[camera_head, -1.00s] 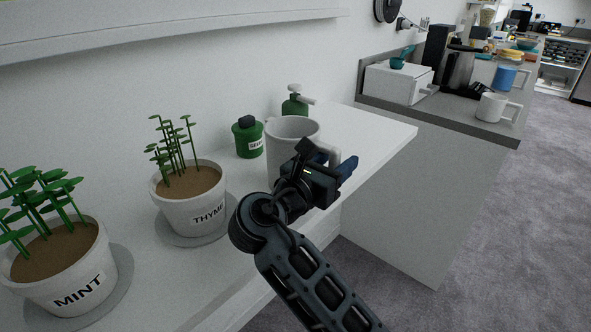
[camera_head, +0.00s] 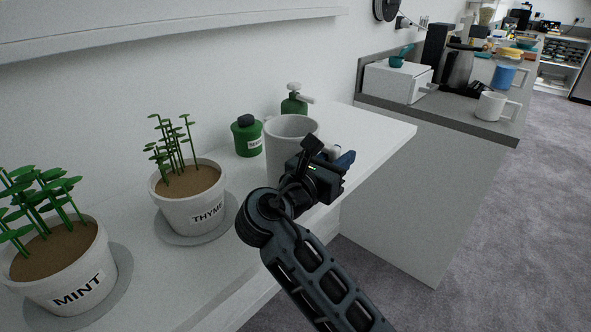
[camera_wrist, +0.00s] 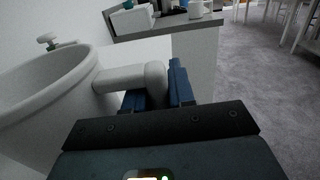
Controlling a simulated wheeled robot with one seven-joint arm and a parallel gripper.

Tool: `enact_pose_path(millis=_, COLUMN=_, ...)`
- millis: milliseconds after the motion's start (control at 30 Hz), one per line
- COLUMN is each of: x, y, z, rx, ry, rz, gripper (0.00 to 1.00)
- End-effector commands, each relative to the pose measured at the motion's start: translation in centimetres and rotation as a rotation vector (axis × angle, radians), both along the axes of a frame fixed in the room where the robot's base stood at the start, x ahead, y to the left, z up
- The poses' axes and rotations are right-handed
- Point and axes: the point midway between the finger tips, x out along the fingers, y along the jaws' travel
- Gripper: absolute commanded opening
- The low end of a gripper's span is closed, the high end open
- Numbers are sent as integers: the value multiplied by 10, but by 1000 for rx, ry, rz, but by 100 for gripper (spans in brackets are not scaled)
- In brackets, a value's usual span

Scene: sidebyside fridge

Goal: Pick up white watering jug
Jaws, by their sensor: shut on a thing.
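The white watering jug (camera_head: 291,128) stands upright on the white shelf, its open top facing up. In the wrist view, the jug (camera_wrist: 50,98) fills the left side and its handle (camera_wrist: 122,77) reaches right to my gripper. My gripper (camera_head: 341,163) is at the jug's right side. Its blue fingers (camera_wrist: 158,88) are shut on the handle, one on each side of its outer part. My wrist hides part of the jug's lower right side in the head view. I cannot tell whether the base touches the shelf.
A green bottle (camera_head: 247,138) and a green pump bottle or sprayer (camera_head: 293,105) stand behind the jug. The thyme pot (camera_head: 188,213) and the mint pot (camera_head: 64,290) are to the left. A grey counter (camera_head: 450,118) with a white mug (camera_head: 491,106) lies beyond the shelf's right end.

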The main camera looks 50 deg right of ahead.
Motion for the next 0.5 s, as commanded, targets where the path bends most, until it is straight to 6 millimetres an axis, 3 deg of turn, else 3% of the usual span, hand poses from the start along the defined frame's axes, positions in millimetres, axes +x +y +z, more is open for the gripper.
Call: enact_pose_path(millis=500, x=0, y=0, z=5, rx=-1, ry=-4, rz=0, gripper=0)
